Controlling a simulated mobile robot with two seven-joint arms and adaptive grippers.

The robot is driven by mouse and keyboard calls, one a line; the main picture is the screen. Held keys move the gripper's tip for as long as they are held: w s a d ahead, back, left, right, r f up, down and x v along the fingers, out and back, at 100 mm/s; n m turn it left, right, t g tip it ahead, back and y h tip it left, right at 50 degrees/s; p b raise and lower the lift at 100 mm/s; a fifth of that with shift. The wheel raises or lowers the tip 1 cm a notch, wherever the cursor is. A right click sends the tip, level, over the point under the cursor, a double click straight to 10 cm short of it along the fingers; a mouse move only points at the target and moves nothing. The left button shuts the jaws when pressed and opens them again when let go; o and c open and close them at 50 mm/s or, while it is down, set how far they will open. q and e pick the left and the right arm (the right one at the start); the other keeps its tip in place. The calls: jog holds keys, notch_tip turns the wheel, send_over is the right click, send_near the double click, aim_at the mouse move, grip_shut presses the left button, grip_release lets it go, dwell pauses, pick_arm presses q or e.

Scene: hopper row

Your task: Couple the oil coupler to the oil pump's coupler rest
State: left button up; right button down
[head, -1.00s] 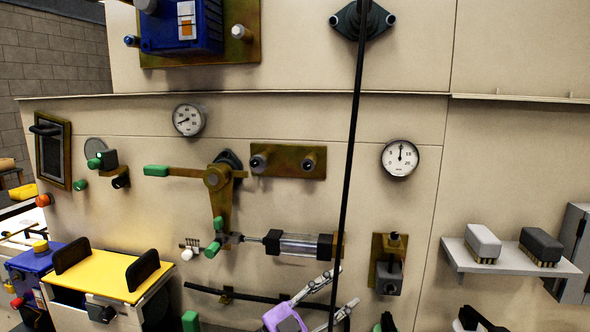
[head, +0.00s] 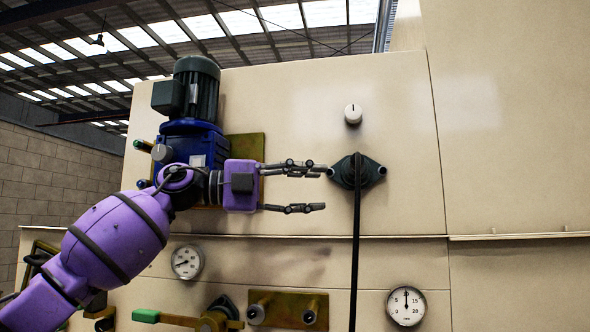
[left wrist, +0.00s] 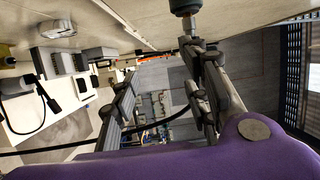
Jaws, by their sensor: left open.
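My left gripper (head: 324,189) is open and empty, its fingers pointing right. Its upper fingertip is close to the left lug of a dark green two-lugged fitting (head: 358,172), which has a black hose (head: 356,260) hanging from it; contact cannot be told. This may be the oil coupler. The oil pump (head: 188,140), a blue body with a green motor on top, stands on a brass plate left of the gripper. My left arm hides part of the plate, and I cannot make out the coupler rest. In the left wrist view the open fingers (left wrist: 160,68) show below a dark green cylindrical end (left wrist: 187,7).
Two gauges (head: 187,261) (head: 406,306) and a brass plate with two studs (head: 287,310) are lower on the panel. A ledge (head: 520,235) juts out at the right. The upper right panel is clear.

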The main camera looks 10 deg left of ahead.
pick_arm(q)
send_near(355, 168)
jog(key=a+r, duration=0.1)
jog(key=a, duration=0.1)
jog(key=shift+t, duration=0.3)
jog(key=x, duration=1.2)
jog(key=shift+s+d, duration=0.15)
jog(key=shift+s, duration=0.25)
grip_shut()
